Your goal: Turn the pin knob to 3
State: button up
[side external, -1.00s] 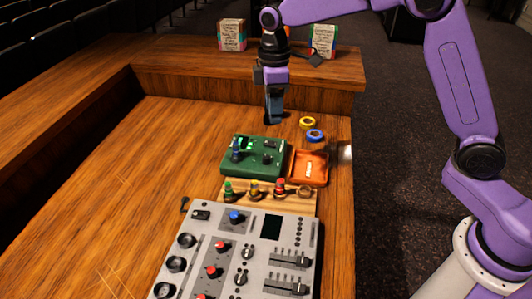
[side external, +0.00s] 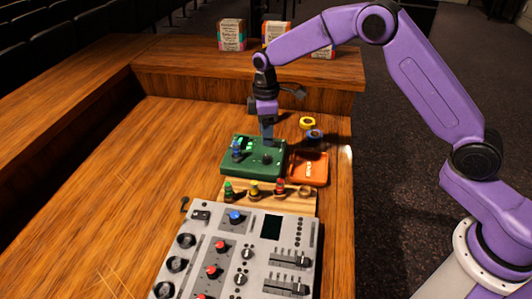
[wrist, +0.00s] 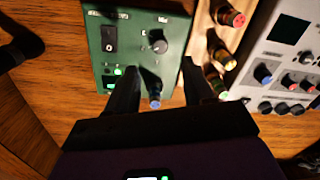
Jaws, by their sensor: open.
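The green box (side external: 235,170) stands on the desk behind the mixer. It carries a round black knob (side external: 266,160), which also shows in the wrist view (wrist: 158,42), and a blue-tipped upright part (side external: 236,150), seen in the wrist view too (wrist: 154,102). I cannot tell for sure which is the pin knob, and no scale numbers are readable. The box also has a black switch (wrist: 109,38) and a lit green display (side external: 247,143). My gripper (side external: 268,143) is open and empty, pointing down above the back right of the box. Its two fingers (wrist: 160,85) show apart in the wrist view.
An orange tray (side external: 322,170) sits right of the box, with a yellow ring (side external: 307,122) and a blue ring (side external: 315,134) behind it. A wooden strip (side external: 240,200) with several coloured plugs lies in front, then the grey mixer (side external: 210,255). The desk at left is clear.

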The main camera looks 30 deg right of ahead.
aim_at(266, 157)
notch_tip(266, 157, down, 8)
jog(key=shift+s+a, duration=0.1)
jog(key=shift+s, duration=0.05)
dwell(0.3)
grip_shut()
